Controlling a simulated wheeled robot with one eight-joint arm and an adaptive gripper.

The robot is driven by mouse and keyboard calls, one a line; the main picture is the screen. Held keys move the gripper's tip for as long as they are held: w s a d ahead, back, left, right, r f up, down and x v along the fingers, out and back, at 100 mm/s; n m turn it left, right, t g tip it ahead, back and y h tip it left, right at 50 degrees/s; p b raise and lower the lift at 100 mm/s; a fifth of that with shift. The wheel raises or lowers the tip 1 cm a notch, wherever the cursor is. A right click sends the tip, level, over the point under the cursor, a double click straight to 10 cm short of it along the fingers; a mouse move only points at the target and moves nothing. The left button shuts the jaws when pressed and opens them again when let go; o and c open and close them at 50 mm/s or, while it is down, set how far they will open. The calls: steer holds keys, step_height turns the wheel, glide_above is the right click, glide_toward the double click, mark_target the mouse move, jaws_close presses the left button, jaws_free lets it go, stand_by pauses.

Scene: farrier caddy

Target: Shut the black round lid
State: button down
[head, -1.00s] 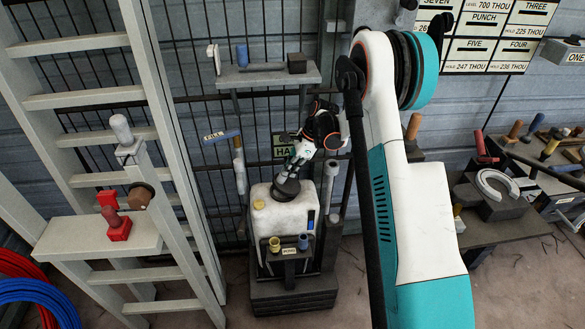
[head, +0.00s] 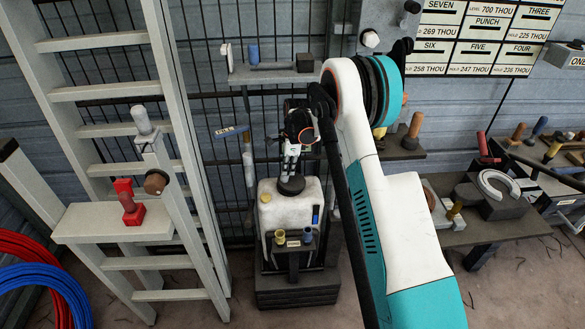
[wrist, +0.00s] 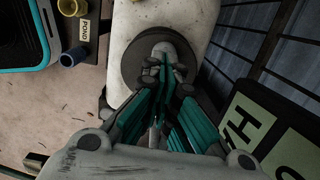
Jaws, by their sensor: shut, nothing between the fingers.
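The black round lid (head: 291,187) is a dark disc on top of the white tank (head: 275,218) in the head view. In the wrist view the lid (wrist: 138,78) lies on the tank's pale top (wrist: 125,20), with a grey knob (wrist: 166,48) near its middle. My gripper (head: 290,171) points down above the lid. In the wrist view its fingers (wrist: 163,72) are shut and empty, close to the knob. I cannot tell whether they touch it. The fingers hide part of the lid, and whether it sits fully down is unclear.
Small yellow and blue cups (head: 280,237) stand on a holder in front of the tank. A ladder (head: 190,190) is at the left, a small shelf (head: 275,75) behind, and a bench with a horseshoe (head: 497,186) at the right. A labelled plate (wrist: 245,120) is beside my gripper.

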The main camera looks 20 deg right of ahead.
steer(key=shift+w+a+f, duration=0.2)
steer(key=shift+a+f, duration=0.35)
steer(key=shift+a, duration=0.05)
steer(key=shift+r, duration=0.1)
